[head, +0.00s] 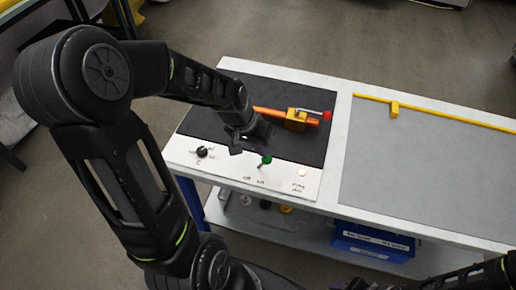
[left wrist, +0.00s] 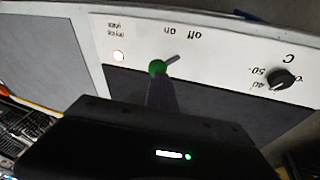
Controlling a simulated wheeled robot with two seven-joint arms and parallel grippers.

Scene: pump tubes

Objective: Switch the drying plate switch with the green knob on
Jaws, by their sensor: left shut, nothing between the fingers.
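The drying plate switch has a green knob (head: 266,160) on a thin metal lever, on the white control panel (head: 224,171). The knob also shows in the left wrist view (left wrist: 157,67). Its lever leans towards the round indicator light (head: 301,172), on the "on" side of the labels. The light looks bright, also in the left wrist view (left wrist: 118,56). My left gripper (head: 236,150) is shut and empty, just left of the knob. In the left wrist view its dark fingertip (left wrist: 160,93) is close to the knob; I cannot tell if they touch.
A black dial (head: 202,152) sits left on the panel. A yellow and orange clamp with a red-tipped lever (head: 297,119) lies on the dark plate (head: 240,88) behind. A blue bin (head: 372,243) stands below.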

